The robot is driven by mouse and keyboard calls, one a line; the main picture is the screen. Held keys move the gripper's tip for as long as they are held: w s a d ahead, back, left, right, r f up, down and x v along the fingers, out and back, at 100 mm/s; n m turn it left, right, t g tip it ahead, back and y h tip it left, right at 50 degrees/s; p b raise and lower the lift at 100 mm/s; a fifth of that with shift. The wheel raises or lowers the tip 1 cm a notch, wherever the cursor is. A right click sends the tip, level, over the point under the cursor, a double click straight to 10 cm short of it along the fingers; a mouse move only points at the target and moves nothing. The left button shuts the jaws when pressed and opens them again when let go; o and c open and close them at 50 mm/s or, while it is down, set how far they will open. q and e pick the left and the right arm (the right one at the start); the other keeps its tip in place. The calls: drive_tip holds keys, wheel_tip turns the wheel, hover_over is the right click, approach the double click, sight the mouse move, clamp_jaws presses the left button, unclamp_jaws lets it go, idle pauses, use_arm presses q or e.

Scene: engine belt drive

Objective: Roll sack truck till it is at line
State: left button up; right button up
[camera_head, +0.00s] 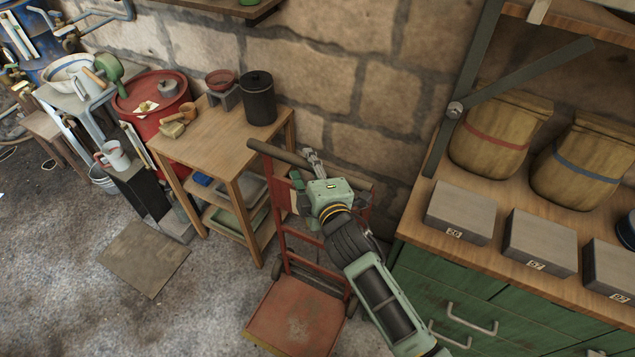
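The red sack truck (290,318) stands upright on the floor between the wooden table and the green cabinet. Its red toe plate lies low at the front, and its wooden crossbar handle (266,151) is at the top. My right gripper (305,170) is at the middle of this handle, its fingers beside the bar. The gripper's body and my arm cover part of the handle and the frame, so I cannot tell whether the fingers are closed around it. My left gripper is not in view. I see no floor line in this view.
A wooden table (222,140) with a black canister (258,98) stands close left of the truck. The green cabinet (460,290), carrying sacks and grey blocks, is close on the right. A stone wall is behind. A flat plate (143,257) lies on open floor at left.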

drive_tip(key=v, duration=1)
drive_tip(key=shift+s, duration=0.2)
drive_tip(key=shift+d, duration=0.1)
idle(0.7)
